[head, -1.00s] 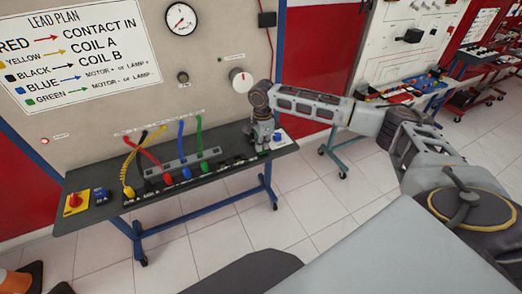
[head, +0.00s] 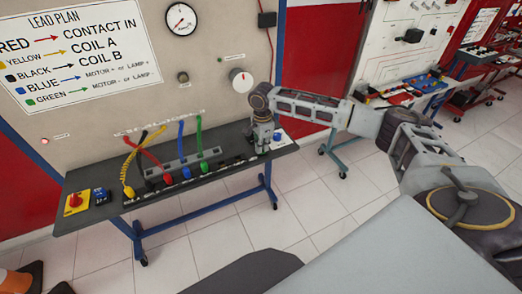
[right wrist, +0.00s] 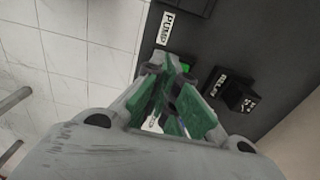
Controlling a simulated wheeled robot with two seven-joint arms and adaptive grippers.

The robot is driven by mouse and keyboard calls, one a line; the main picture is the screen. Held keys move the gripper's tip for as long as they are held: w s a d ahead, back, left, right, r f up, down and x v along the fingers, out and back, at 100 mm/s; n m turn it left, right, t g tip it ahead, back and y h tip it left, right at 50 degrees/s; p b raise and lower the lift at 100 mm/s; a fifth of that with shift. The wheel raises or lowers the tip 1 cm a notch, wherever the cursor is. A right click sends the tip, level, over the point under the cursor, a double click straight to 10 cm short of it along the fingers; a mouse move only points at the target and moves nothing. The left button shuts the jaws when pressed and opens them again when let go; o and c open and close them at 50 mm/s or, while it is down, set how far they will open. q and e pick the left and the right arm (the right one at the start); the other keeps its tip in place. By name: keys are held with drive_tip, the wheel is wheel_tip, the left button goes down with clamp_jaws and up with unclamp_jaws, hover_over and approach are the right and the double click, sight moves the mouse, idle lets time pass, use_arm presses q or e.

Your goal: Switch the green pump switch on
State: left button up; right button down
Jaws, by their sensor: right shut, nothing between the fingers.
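The green pump switch (right wrist: 187,66) shows only as a small green patch on the dark bench top in the right wrist view, beside the white PUMP label (right wrist: 167,28). The fingers of my right gripper (right wrist: 170,70) are shut and empty, and hide part of the switch. The tips are very near it; I cannot tell whether they touch. In the head view my right gripper (head: 263,145) points down over the right part of the bench, and the switch is hidden there. My left gripper is not in view.
The bench (head: 215,180) carries a lead strip with coloured cables (head: 182,135) left of the gripper. A blue block (head: 278,137) sits at its right end. A black relay block (right wrist: 236,90) lies close right of the fingers. The panel (head: 215,90) rises behind.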

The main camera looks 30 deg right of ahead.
drive_tip(key=shift+f, duration=0.4)
idle(0.5)
drive_tip(key=shift+r, duration=0.1)
drive_tip(key=shift+r+p, duration=2.35)
drive_tip(key=shift+p, duration=1.05)
drive_tip(key=shift+r+p, duration=1.1)
drive_tip(key=shift+p, duration=0.05)
